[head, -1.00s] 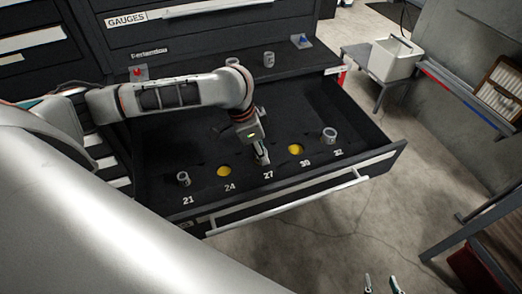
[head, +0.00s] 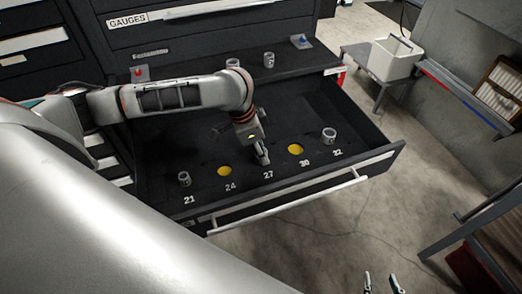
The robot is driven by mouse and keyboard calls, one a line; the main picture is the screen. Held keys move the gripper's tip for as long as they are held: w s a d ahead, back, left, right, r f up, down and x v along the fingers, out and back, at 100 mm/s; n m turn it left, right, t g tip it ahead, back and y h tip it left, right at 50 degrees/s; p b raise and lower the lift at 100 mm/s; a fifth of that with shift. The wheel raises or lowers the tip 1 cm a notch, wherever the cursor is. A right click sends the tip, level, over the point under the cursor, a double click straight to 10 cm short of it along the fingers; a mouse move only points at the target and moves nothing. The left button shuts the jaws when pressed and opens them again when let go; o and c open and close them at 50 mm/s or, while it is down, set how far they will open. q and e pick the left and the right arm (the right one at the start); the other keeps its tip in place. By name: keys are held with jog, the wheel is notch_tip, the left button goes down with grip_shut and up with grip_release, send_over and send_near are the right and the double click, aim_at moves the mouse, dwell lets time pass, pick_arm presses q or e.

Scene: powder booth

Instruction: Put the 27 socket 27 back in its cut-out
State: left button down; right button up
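The open drawer (head: 330,187) holds a dark insert with cut-outs labelled 21, 24, 27, 30 and 32. My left gripper (head: 264,160) points down at the 27 place, just behind its label (head: 268,175). Its fingers look close together, but their gap and anything between them are too small to make out. I cannot tell the 27 socket apart from the gripper there, and the 27 cut-out is covered. My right gripper (head: 381,284) shows at the bottom edge with its two fingertips apart and nothing between them, away from the drawer.
Sockets stand at 21 (head: 184,179) and 32 (head: 329,135). Yellow shows in the empty 24 (head: 224,171) and 30 (head: 295,149) cut-outs. Two grey sockets (head: 232,63) (head: 268,60) stand on the ledge behind. A white bin (head: 393,58) stands at right; the floor before the drawer is clear.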

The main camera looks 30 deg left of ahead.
pick_arm(q)
jog(key=shift+s+f, duration=0.3)
jog(key=shift+f, duration=0.2)
jog(key=c, duration=1.6)
grip_release()
jog(key=shift+w+f, duration=0.1)
jog(key=shift+w, duration=0.15)
jog(key=shift+s+a, duration=0.1)
jog(key=v, duration=1.2)
jog(key=shift+r, duration=0.3)
